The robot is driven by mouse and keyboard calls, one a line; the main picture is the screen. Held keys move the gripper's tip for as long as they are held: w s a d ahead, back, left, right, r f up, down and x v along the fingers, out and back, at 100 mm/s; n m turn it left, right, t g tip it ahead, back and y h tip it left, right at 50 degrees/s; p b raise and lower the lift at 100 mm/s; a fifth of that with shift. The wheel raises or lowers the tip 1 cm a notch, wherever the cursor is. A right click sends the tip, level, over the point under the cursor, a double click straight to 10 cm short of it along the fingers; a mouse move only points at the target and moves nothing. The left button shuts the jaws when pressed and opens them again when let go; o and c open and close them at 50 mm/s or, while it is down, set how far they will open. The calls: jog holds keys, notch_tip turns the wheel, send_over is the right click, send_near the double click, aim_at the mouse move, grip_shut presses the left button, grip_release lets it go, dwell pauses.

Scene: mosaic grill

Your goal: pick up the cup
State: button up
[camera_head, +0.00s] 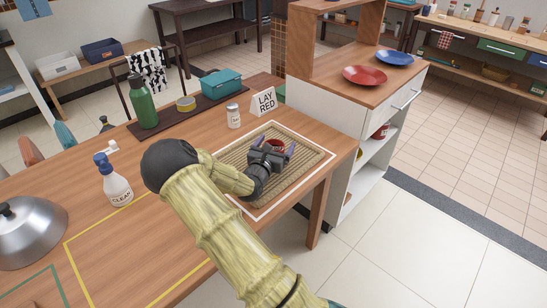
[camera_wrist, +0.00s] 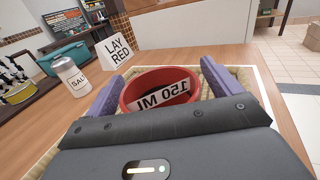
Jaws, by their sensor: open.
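The red cup (camera_wrist: 160,84) stands on a woven mat (camera_head: 232,157) on the wooden table. A white label reading "150 Ml" shows inside its opening in the wrist view. In the head view only a small red part of the cup (camera_head: 277,146) shows, mostly hidden by my gripper (camera_head: 277,150). My gripper (camera_wrist: 160,90) is open, with one purple finger on the left side of the cup and one on the right. I cannot tell whether the fingers touch the cup.
A "LAY RED" sign (camera_head: 264,101) and a salt shaker (camera_head: 233,116) stand behind the mat. A spray bottle (camera_head: 114,180) and a metal dome (camera_head: 28,232) are on the left. A shelf unit with a red plate (camera_head: 364,76) and a blue plate (camera_head: 394,57) stands right of the table.

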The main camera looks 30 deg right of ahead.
jog(key=c, duration=1.2)
jog(key=shift+o, duration=0.2)
jog(key=shift+r, duration=0.1)
notch_tip(320, 180, up, 10)
jog(key=p, duration=0.1)
